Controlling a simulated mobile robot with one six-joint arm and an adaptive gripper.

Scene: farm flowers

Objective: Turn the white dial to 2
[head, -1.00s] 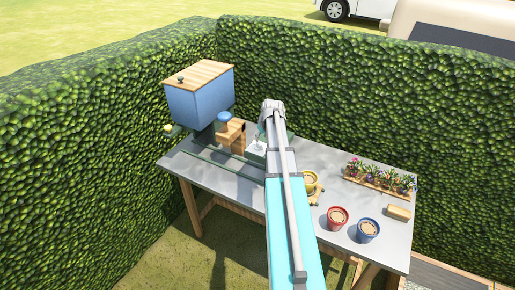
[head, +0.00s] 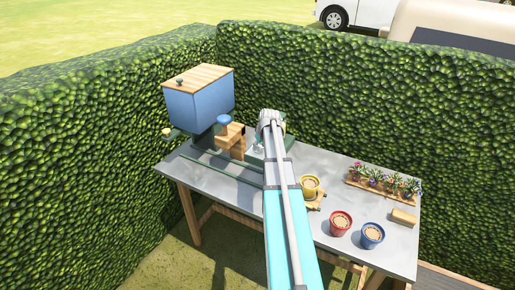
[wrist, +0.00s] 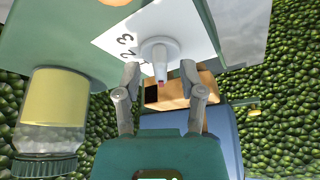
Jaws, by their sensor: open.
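The white dial (wrist: 160,48) sits on a white panel (wrist: 108,42) in the wrist view. Its narrow pointer has a red tip and points down in the picture. Dark numerals, among them 2 and 3, are printed on the panel left of the dial. My gripper (wrist: 160,72) is open, with one finger on each side of the dial's pointer. Gaps show between the fingers and the pointer, and I cannot tell whether either finger touches the dial. In the head view my arm covers most of the panel and the gripper.
A blue hopper (head: 199,98) with a wooden lid stands at the table's back left, beside a wooden block (head: 229,141). Yellow (head: 309,187), red (head: 340,224) and blue (head: 372,236) pots stand right of my arm. A flower tray (head: 383,190) lies behind them. Hedges enclose the back and left.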

